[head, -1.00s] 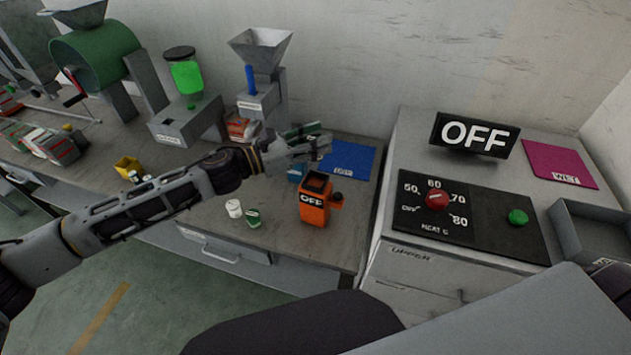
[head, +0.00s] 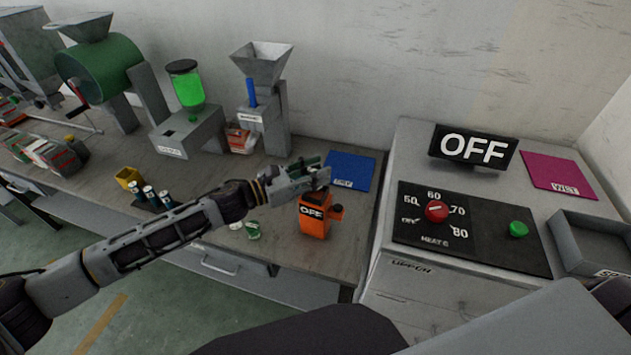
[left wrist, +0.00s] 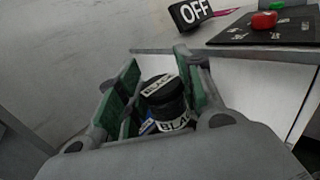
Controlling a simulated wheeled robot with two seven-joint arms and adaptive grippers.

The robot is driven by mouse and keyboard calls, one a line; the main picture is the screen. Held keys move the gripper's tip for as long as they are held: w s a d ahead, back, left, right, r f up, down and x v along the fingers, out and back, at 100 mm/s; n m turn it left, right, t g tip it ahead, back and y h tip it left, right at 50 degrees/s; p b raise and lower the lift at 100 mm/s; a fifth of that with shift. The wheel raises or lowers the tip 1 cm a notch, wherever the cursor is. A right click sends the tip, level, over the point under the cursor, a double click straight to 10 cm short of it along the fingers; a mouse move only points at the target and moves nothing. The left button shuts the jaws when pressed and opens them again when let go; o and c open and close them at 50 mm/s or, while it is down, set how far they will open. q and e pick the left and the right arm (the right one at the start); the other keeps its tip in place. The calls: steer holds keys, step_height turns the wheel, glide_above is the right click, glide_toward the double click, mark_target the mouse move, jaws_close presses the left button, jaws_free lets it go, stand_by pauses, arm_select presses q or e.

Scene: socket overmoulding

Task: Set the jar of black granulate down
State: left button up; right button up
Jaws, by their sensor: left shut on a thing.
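My left gripper (head: 312,174) shows in the head view over the bench, just behind and above the orange box marked OFF (head: 316,224). In the left wrist view the jar of black granulate (left wrist: 166,100), dark with a white label starting "BLAC", stands between the green pads of my left gripper (left wrist: 157,84), which is shut on it. I cannot make out the jar in the head view, where the gripper covers it. I cannot tell whether its base touches the bench. My right gripper is not in view.
A blue mat (head: 351,170) lies behind the gripper, its visible part bare. A hopper machine (head: 263,105) and a green-filled dispenser (head: 187,120) stand at the back. Small containers (head: 252,230) lie left of the orange box. The heater cabinet (head: 405,275) stands to the right.

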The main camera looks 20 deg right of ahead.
arm_select(q)
steer(key=shift+f, duration=0.15)
steer(key=shift+f, duration=1.7)
steer(key=shift+f, duration=0.2)
steer(key=o, duration=1)
steer(key=shift+r, duration=0.2)
